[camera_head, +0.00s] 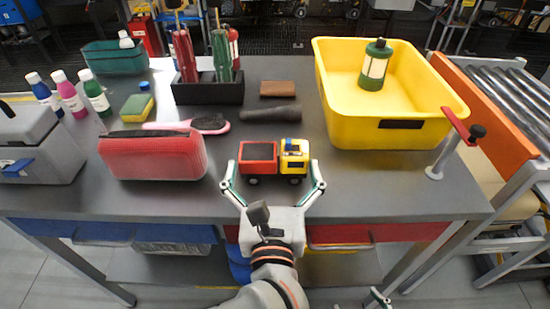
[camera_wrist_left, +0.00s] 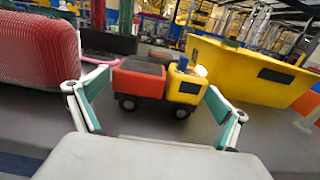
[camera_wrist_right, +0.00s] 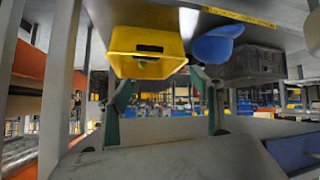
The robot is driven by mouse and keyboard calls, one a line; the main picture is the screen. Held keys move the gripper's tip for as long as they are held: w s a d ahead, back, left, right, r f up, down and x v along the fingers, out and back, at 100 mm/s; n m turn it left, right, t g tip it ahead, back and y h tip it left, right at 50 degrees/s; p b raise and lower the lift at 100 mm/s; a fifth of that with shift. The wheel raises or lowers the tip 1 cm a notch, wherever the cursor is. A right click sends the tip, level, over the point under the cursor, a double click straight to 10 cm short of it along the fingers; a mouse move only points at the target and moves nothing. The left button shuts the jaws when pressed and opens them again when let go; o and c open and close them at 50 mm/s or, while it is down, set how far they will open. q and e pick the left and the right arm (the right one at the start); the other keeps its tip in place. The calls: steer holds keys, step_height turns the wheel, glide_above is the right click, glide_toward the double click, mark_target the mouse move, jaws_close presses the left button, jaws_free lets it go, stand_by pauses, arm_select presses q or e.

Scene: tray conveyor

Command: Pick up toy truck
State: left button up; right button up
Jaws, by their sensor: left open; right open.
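The toy truck (camera_head: 262,153), with a red bed and a yellow cab, stands upright on the grey table near its front edge. It also shows in the left wrist view (camera_wrist_left: 145,86), cab to the right. My left gripper (camera_head: 272,164) is open, its fingers spread on either side of the truck's two ends. The truck stands between or just beyond the fingertips; I see no clear contact. My right gripper (camera_wrist_right: 162,85) is open and empty, low by the table's underside. Only a small part of it shows at the bottom of the head view (camera_head: 378,298).
A red ribbed case (camera_head: 152,158) stands left of the truck, close to the left finger. A dark flashlight (camera_head: 270,113) and a pink hairbrush (camera_head: 208,124) lie behind. A roller conveyor (camera_head: 515,95) is far right.

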mark_target(274, 153)
arm_select(q)
steer(key=w, duration=0.3)
steer(key=shift+w+f, duration=0.1)
steer(key=shift+w, duration=0.5)
arm_select(e)
steer(key=shift+w+a+r, duration=0.1)
steer(key=shift+w+r, duration=0.25)
steer(key=shift+w, duration=0.35)
